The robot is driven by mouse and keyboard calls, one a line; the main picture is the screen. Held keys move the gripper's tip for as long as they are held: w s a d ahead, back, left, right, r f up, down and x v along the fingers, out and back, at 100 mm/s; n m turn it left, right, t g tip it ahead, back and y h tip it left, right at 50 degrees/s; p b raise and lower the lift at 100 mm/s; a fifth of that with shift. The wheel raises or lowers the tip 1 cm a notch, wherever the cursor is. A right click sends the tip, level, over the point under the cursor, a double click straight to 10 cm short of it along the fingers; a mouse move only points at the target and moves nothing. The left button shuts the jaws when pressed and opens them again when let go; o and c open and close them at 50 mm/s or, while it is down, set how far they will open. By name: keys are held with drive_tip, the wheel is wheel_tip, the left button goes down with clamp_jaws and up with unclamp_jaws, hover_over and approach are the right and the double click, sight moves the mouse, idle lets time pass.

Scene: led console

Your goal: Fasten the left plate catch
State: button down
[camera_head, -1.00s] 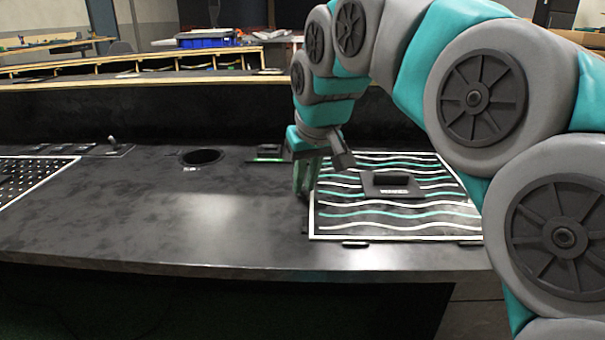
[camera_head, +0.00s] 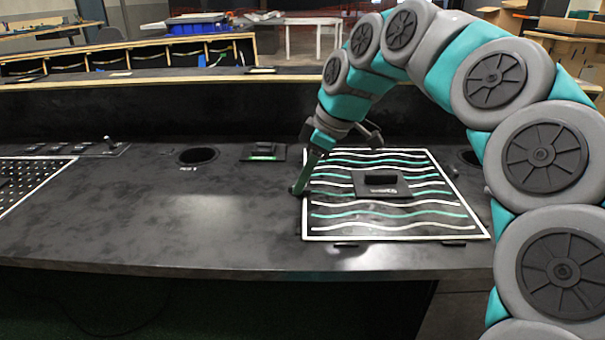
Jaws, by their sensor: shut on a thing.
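The plate (camera_head: 425,222) is a flat black panel with white and teal wavy lines and a white border, lying on the dark console top. A black block-shaped handle (camera_head: 381,180) sits on its middle. My gripper (camera_head: 298,188) reaches down at the plate's left edge, pointing steeply to the console top. It is shut on a small dark piece there, which appears to be the left plate catch. The fingers largely cover this catch, so its position is hard to tell. Two small dark tabs, at the front edge (camera_head: 345,244) and front right (camera_head: 454,242), lie beside the plate.
A round hole (camera_head: 198,156) and a small black block with a green strip (camera_head: 264,152) lie behind and left of the gripper. A lever switch (camera_head: 108,146) and a perforated panel (camera_head: 28,182) are at far left. The console top between is clear.

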drive_tip(key=shift+w+r+n+g+p, duration=0.15)
drive_tip(key=shift+n+g+p, duration=0.1)
drive_tip(key=shift+n, duration=0.4)
drive_tip(key=shift+w+f+n+g+p, duration=0.1)
drive_tip(key=shift+n+g+p, duration=0.1)
drive_tip(key=shift+n, duration=0.45)
drive_tip(key=c, duration=0.9)
unclamp_jaws()
drive_tip(key=shift+o, duration=0.2)
drive_tip(key=v, duration=0.7)
drive_tip(key=shift+d+r, duration=0.2)
drive_tip(key=shift+r, duration=0.1)
